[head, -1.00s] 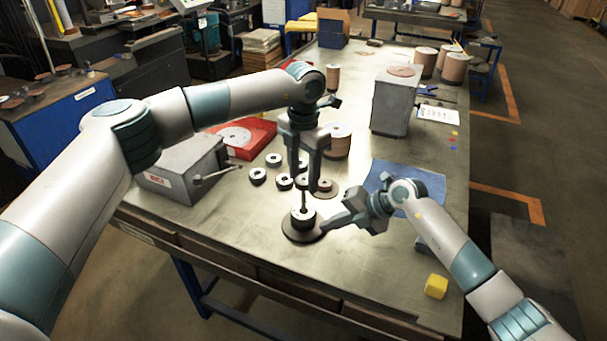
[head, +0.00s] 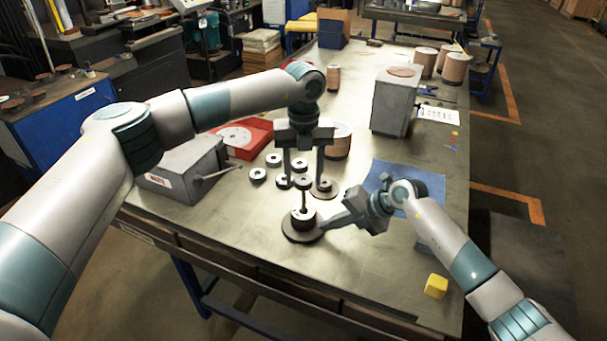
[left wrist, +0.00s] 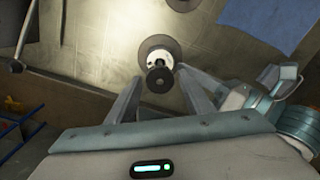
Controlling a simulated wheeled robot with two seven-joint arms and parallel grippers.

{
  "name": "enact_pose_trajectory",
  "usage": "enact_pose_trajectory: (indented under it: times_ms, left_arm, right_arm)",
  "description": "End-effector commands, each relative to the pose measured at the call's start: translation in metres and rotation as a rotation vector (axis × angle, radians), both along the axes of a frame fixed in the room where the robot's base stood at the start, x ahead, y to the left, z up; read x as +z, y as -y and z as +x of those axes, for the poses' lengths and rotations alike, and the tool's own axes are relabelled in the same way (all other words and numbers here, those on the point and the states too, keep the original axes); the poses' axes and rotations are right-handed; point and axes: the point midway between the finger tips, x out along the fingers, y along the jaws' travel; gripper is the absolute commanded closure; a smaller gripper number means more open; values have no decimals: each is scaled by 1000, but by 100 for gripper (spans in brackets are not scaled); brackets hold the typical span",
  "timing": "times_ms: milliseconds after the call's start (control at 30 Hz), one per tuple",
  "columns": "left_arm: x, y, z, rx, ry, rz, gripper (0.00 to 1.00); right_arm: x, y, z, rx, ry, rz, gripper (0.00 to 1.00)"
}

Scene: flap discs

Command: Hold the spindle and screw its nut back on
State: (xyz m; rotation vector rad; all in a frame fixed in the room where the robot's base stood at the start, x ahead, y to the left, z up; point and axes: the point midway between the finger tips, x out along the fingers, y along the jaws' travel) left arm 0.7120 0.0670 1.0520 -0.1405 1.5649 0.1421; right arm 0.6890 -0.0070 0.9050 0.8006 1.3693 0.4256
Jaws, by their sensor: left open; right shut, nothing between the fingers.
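The spindle (head: 304,203) stands upright on a wide round base (head: 291,234), with a dark ring-shaped stack low around it. In the left wrist view, a dark round piece with a central spot, apparently the nut (left wrist: 160,80), is at the spindle's top, in front of a pale disc. My left gripper (head: 304,184) points down, open, its fingers either side of the spindle's top; it also shows in the left wrist view (left wrist: 160,82). Whether the nut is threaded on cannot be told. My right gripper (head: 326,224) is shut and empty, its tips at the base's right edge.
Several loose rings (head: 258,175) lie behind the spindle. A brown disc (head: 325,192) lies just right of them. A grey box with a lever (head: 185,170) and a red tray (head: 262,131) are left. A blue mat (head: 380,170) and yellow block (head: 436,286) are right. The front-middle table is clear.

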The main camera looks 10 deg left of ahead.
Motion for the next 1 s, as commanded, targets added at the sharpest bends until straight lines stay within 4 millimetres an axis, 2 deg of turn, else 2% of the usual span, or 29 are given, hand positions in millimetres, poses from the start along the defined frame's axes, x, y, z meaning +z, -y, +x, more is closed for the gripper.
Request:
enact_pose_trajectory:
  times_ms: [1000]
  left_arm:
    - [-1, 0, 0, 1065, -1, -2, 53]
  right_arm:
    - [-2, 1, 0, 0, -2, -3, 100]
